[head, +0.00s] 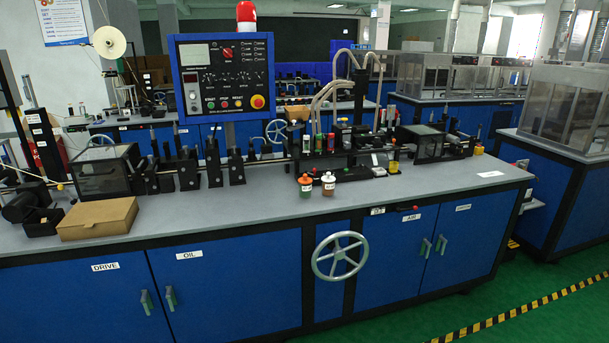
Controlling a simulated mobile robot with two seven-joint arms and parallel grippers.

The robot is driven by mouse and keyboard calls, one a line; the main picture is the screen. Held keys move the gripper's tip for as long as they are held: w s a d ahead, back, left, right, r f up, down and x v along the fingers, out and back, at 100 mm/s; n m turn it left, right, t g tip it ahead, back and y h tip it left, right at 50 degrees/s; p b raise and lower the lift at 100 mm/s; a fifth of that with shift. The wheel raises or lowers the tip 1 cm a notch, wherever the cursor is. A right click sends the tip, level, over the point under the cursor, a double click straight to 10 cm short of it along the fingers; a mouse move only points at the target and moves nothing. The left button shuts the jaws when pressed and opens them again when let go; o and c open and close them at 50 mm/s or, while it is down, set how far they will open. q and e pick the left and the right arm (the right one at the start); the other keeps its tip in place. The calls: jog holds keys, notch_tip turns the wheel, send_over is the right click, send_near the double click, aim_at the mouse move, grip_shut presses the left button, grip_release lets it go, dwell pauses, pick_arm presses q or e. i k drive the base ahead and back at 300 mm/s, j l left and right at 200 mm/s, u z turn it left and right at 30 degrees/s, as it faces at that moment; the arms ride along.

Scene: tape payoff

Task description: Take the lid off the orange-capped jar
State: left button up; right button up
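A small jar with an orange cap (305,181) and a dark greenish body stands upright near the front edge of the grey bench top (230,212), around the middle. The cap sits on top of the jar. Close to its right stands a second small jar (328,185) with a pale cap and a reddish-brown body. Neither of my grippers shows in the head view.
A cardboard box (98,218) lies on the bench at the left. Black machine fixtures (213,165) line the back, below a control panel (225,80). A handwheel (340,256) juts from the cabinet front below the jars. Bench top left of the jars is clear.

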aim_at(304, 180)
jog(key=i+j, duration=0.15)
jog(key=i, duration=0.3)
jog(key=i+j, duration=0.15)
jog(key=i, duration=0.3)
jog(key=i+j+z, duration=0.1)
jog(key=i, duration=0.35)
